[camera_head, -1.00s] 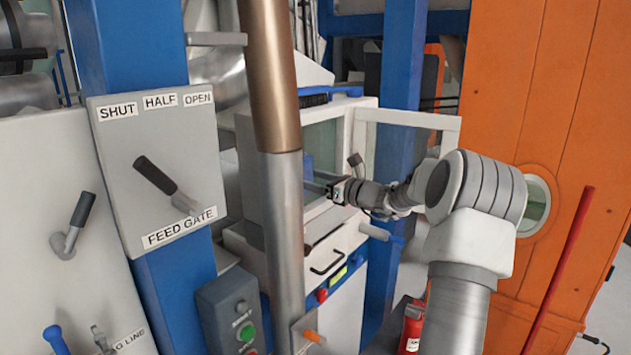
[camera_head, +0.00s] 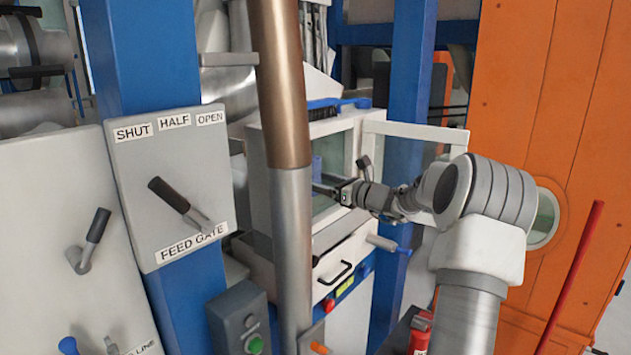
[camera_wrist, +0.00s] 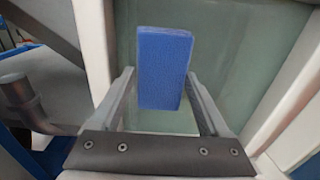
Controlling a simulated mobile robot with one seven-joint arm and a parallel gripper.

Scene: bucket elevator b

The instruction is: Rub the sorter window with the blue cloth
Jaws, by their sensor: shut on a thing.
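The blue cloth (camera_wrist: 165,65) looks like a flat, upright pad between my gripper's fingertips. My gripper (camera_wrist: 160,78) is shut on it. The sorter window (camera_wrist: 230,60) is the greenish pane behind the cloth, with a white frame at its sides. The cloth is at or very near the glass; I cannot tell if it touches. In the head view my gripper (camera_head: 327,188) reaches left to the white sorter cabinet, and a strip of the blue cloth (camera_head: 317,166) shows in front of the window (camera_head: 334,150). The post hides the window's left side.
A brown and grey post (camera_head: 285,150) stands just left of my gripper. A white-framed glazed panel (camera_head: 416,133) stands out at the cabinet's right. A blue brush (camera_head: 338,105) lies on top. A black-handled drawer (camera_head: 335,272) is below. The feed gate panel (camera_head: 165,185) is at left.

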